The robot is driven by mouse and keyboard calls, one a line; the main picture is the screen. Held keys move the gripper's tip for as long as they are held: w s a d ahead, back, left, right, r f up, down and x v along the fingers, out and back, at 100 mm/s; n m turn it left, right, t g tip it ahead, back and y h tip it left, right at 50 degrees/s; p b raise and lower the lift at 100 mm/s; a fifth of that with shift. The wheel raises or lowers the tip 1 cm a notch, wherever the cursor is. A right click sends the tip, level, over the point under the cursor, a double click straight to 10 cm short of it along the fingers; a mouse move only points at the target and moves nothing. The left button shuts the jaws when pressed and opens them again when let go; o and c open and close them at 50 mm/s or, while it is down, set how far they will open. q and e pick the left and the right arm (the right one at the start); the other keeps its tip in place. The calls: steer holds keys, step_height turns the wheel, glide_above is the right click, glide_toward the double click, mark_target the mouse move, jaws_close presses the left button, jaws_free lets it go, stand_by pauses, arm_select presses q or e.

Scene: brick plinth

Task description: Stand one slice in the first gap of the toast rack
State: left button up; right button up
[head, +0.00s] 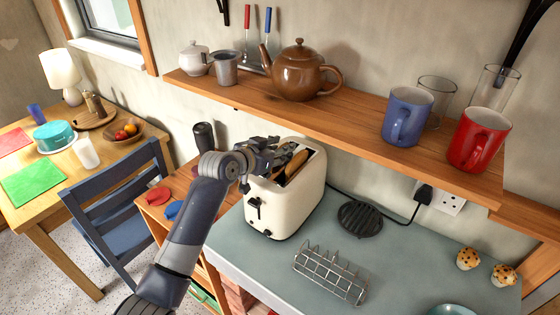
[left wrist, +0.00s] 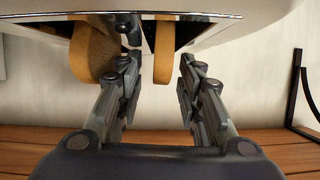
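The cream toaster (head: 287,190) stands on the grey-green worktop with two toast slices (head: 290,160) sticking up from its slots. My left gripper (head: 280,155) is at the toaster's top, over the slots. In the left wrist view, one slice (left wrist: 164,52) lies between the open fingers (left wrist: 158,75), with gaps visible at both sides. The other slice (left wrist: 92,52) is outside the fingers, to the left. The wire toast rack (head: 330,272) stands empty on the worktop, in front and right of the toaster. My right gripper is not in view.
A wooden shelf (head: 330,120) with a brown teapot (head: 300,72), blue mug (head: 407,115) and red mug (head: 478,138) overhangs behind the toaster. A black round trivet (head: 360,219) and muffins (head: 468,258) are on the worktop.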

arm_select(q)
jaws_close()
stand_by(0.3)
